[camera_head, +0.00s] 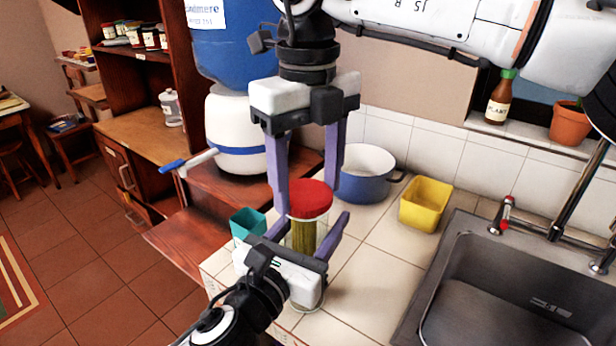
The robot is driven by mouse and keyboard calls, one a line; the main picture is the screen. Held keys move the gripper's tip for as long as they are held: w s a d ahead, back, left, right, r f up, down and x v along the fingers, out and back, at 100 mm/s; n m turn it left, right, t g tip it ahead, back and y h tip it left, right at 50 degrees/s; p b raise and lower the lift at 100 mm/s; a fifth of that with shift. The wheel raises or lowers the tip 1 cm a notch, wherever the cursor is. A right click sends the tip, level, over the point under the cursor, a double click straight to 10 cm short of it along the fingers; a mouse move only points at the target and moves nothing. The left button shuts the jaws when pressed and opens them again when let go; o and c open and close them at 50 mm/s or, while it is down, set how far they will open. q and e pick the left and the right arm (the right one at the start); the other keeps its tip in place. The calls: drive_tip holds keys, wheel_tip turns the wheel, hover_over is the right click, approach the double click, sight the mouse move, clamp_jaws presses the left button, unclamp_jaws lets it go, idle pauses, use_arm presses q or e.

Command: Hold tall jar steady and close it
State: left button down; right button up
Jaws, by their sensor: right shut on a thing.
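The tall jar (303,238) stands upright on the tiled counter, clear with a yellow-green filling. Its red lid (310,198) sits at its top; I cannot tell how tightly it is seated. My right gripper (309,198) reaches down from above, with its purple fingers shut on the lid's sides. My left gripper (311,226) comes in low from the front, with its fingers on both sides of the jar body. I cannot tell whether they press on the glass. The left gripper's body hides much of the jar's lower part.
A blue pot (366,184) stands behind the jar, and a yellow container (426,204) is to its right. A teal container (247,224) is close on the left. The sink (500,290) is at the right. A blue-and-white water dispenser (236,130) stands behind left.

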drive_tip(key=m, duration=0.7)
drive_tip(key=shift+a+m, duration=0.2)
drive_tip(key=shift+m, duration=0.1)
drive_tip(key=m, duration=0.6)
drive_tip(key=shift+a+m, duration=0.15)
drive_tip(key=shift+m, duration=0.15)
drive_tip(key=m, duration=0.4)
drive_tip(key=shift+w+m, duration=0.1)
drive_tip(key=shift+m, duration=0.2)
drive_tip(key=m, duration=0.4)
drive_tip(key=shift+w+a, duration=0.1)
drive_tip(key=m, duration=0.7)
drive_tip(key=shift+w, duration=0.15)
drive_tip(key=o, duration=1)
